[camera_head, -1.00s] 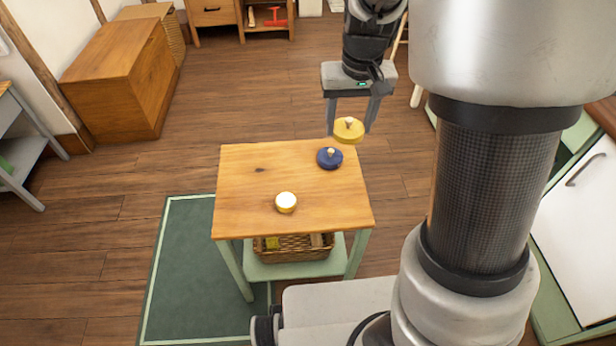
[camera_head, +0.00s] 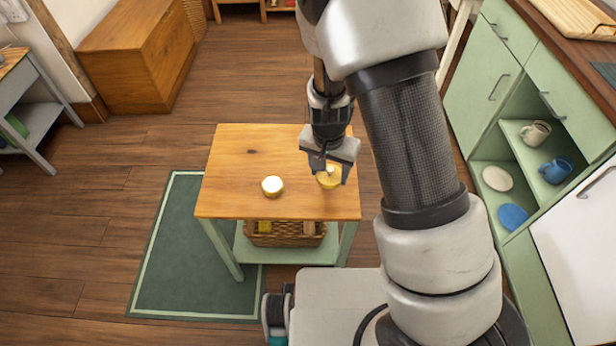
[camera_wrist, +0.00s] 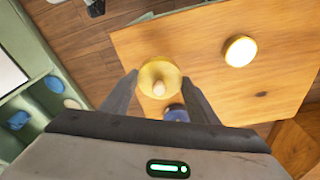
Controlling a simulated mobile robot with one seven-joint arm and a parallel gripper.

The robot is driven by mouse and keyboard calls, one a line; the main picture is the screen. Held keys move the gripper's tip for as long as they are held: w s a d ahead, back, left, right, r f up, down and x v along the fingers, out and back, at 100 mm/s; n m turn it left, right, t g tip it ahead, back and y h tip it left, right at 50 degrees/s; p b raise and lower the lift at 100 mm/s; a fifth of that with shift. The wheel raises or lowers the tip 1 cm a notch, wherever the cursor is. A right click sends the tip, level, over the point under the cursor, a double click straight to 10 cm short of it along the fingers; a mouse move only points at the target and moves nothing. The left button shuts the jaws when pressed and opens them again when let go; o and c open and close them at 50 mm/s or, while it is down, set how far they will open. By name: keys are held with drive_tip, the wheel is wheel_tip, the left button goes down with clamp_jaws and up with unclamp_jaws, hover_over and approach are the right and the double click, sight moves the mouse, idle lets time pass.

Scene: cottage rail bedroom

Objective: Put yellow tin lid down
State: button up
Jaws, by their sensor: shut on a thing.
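The yellow tin lid (camera_head: 330,178) is a round yellow disc with a pale knob. It hangs at my gripper (camera_head: 328,168), over the right part of the small wooden table (camera_head: 235,165). In the wrist view the lid (camera_wrist: 154,72) is between the fingertips of my gripper, which is shut on it. I cannot tell whether it touches the table. A blue lid (camera_wrist: 176,113) shows partly beyond it in the wrist view; in the head view my gripper hides it. A round yellow tin with a whitish top (camera_head: 272,186) stands on the table, left of the held lid.
A wicker basket (camera_head: 285,235) sits on the table's lower shelf. A green cabinet (camera_head: 482,115) with mugs and plates stands at the right. The table's left part is clear. A green rug (camera_head: 180,255) lies on the floor.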

sight(328, 193)
drive_tip(key=shift+f+b, duration=0.85)
drive_tip(key=shift+f, duration=2.75)
drive_tip(key=shift+f, duration=0.2)
drive_tip(key=o, duration=1)
drive_tip(key=shift+r, duration=0.1)
